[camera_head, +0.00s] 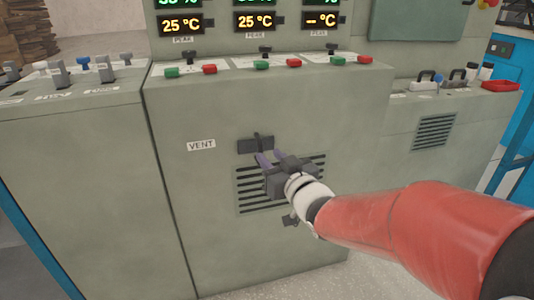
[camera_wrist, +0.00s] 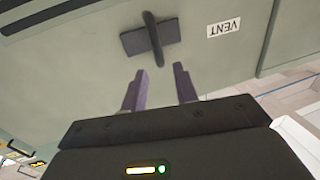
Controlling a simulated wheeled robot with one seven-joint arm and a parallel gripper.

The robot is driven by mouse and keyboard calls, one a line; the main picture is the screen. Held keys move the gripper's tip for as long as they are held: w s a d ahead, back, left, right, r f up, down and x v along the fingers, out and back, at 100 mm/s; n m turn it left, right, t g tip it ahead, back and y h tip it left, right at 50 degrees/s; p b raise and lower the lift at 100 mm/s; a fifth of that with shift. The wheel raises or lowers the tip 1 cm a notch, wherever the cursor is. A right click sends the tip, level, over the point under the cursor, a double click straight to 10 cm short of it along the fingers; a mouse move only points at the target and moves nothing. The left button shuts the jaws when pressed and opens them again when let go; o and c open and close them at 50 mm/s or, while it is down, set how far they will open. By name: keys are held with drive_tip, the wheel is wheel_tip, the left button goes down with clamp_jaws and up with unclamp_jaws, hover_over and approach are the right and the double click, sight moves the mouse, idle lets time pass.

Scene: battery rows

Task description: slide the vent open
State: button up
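The vent's dark handle (camera_head: 256,143) is a small plate with a raised bar on the front of the green-grey cabinet, right of the VENT label (camera_head: 201,145). The slatted vent (camera_head: 255,199) lies below it, partly hidden by my gripper. My gripper (camera_head: 264,159) is in front of the panel near the handle. In the wrist view the handle (camera_wrist: 148,40) appears beyond the fingertips, and the label appears upside down. My gripper (camera_wrist: 159,75) is open with nothing between its two purple-grey fingers. A clear gap shows between the fingertips and the bar.
Green and red buttons (camera_head: 263,65) line the ledge above, under temperature displays (camera_head: 254,22). A second slatted grille (camera_head: 434,131) is on the right cabinet. The panel around the label is bare.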

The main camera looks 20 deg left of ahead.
sight(261, 147)
drive_tip(key=x, duration=0.6)
drive_tip(key=shift+w+a, duration=0.15)
drive_tip(key=shift+w, duration=0.05)
clamp_jaws()
